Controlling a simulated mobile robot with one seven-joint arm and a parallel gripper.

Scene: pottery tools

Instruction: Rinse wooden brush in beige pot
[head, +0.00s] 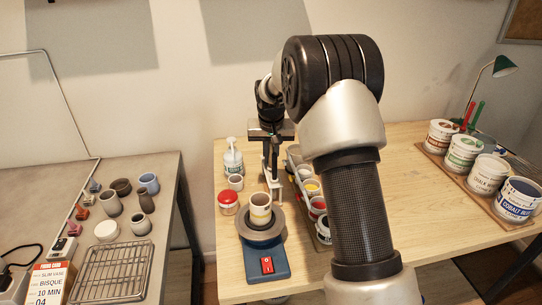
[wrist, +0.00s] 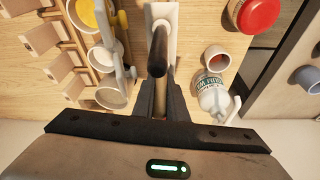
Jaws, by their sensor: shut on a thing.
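My gripper (head: 270,165) points down over the wooden table, behind the turntable. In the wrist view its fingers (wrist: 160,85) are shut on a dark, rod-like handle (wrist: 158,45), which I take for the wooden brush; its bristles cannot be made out. A small pale beige pot (head: 236,182) stands left of the gripper, between a white bottle and a red-lidded jar. It also shows in the wrist view (wrist: 217,58), right of the fingers, with a reddish-brown inside. The brush is apart from this pot.
A cream cup with a yellow band (head: 260,205) stands on the blue turntable (head: 262,258). The red-lidded jar (head: 229,202) and white bottle (head: 233,160) are close by. A rack of paint cups (head: 310,187) stands right of the gripper. A pale upright piece (wrist: 160,12) is close to the handle.

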